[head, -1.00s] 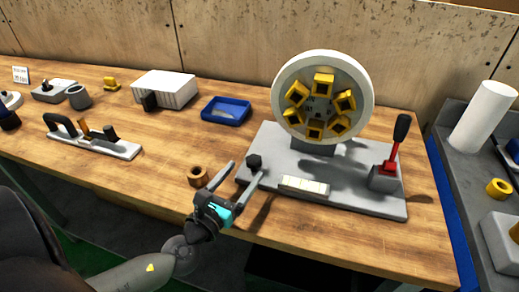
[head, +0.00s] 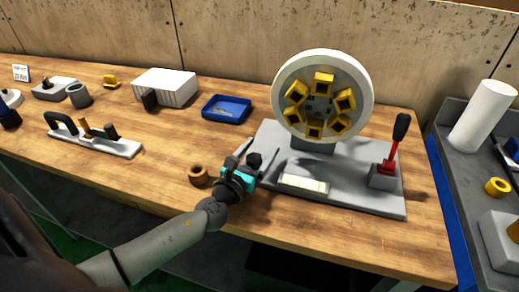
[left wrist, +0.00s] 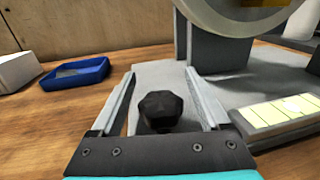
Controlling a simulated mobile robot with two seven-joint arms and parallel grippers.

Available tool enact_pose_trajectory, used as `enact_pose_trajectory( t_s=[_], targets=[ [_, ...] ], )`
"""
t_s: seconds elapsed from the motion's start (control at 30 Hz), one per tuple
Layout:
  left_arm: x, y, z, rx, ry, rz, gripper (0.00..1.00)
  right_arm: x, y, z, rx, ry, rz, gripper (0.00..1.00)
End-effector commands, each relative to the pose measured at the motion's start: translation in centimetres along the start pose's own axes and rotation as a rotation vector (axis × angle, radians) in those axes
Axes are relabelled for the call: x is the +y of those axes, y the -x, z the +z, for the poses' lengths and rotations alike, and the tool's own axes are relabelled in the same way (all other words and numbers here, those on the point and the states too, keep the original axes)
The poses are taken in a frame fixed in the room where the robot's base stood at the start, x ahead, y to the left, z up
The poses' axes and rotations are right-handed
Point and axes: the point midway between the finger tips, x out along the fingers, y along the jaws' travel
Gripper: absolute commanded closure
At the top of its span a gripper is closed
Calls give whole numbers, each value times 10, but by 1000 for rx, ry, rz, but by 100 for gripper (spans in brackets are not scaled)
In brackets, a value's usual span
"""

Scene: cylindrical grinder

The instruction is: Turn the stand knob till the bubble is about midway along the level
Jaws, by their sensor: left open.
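The black stand knob (head: 254,160) sits at the left front corner of the grey stand (head: 365,198). In the left wrist view the knob (left wrist: 160,108) lies between the two open fingers, with a gap visible on each side. My left gripper (head: 257,150) is open around the knob and not closed on it. The level (head: 303,184) is a pale strip on the stand's front edge, right of the knob. It also shows in the left wrist view (left wrist: 280,113). Its bubble is too small to place for certain. My right gripper is not in view.
A round wheel with yellow blocks (head: 322,97) stands on the stand, with a red lever (head: 388,155) to its right. A brown ring (head: 199,175) lies just left of my left gripper. A blue tray (head: 226,108) lies behind. A grey side bench (head: 455,150) is at right.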

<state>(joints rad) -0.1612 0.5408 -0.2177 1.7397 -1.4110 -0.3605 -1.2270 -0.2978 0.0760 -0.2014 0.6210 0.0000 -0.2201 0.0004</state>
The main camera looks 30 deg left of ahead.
Motion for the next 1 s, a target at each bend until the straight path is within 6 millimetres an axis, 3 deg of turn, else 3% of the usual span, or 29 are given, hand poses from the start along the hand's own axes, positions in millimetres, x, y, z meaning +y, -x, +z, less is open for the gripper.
enact_pose_trajectory(
  t_s=[0.1, 0.8, 1.0],
  targets=[
    [0, 0, 0, 0, 1, 0, 21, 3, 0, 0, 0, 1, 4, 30],
    [0, 0, 0, 0, 1, 0, 100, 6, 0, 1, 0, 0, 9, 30],
    [0, 0, 1, -1, 3, 15, 100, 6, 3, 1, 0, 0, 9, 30]
  ],
)
